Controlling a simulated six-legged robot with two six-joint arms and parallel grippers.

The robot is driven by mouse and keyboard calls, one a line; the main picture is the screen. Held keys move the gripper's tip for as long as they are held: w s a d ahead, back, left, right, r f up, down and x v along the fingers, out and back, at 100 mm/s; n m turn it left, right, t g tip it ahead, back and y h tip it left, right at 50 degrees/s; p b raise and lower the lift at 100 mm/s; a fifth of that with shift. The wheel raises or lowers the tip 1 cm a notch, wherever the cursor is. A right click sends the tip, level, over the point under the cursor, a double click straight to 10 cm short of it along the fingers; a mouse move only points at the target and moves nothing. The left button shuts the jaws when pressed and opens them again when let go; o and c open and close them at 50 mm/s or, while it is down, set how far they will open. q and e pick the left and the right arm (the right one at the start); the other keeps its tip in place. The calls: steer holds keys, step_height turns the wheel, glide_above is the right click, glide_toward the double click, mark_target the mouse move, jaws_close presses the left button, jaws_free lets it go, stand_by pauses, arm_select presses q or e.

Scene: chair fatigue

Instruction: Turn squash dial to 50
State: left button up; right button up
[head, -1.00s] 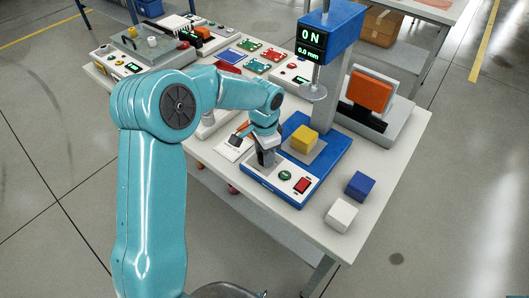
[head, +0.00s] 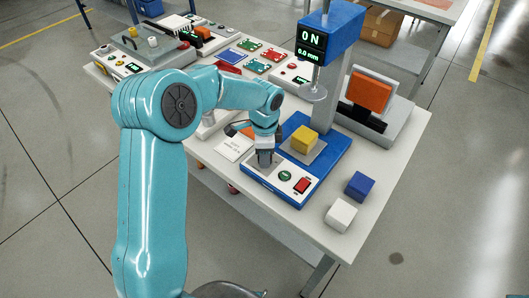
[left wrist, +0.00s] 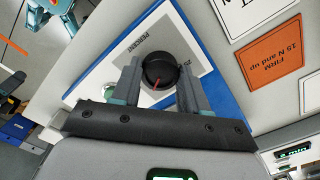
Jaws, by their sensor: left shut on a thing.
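The squash dial (left wrist: 158,70) is a black round knob with a red pointer line, on a grey plate marked PERCENT in the left wrist view. The red line points down and slightly left in that picture. In the head view my left gripper (head: 265,160) points down at the press's front panel (head: 262,172) and hides the dial. My right gripper is not in view.
A green button (head: 285,175) and a red switch (head: 301,186) sit beside the dial. A yellow block (head: 304,139) lies on the press under its round foot. The display (head: 311,44) reads ON, 0.0 mm. Blue (head: 360,186) and white (head: 341,214) blocks stand at right.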

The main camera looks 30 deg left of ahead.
arm_select(q)
steer(key=o, duration=1.1)
steer(key=shift+c, duration=0.2)
steer(key=shift+r, duration=0.1)
step_height(320, 180, up, 16)
steer(key=shift+s, duration=0.1)
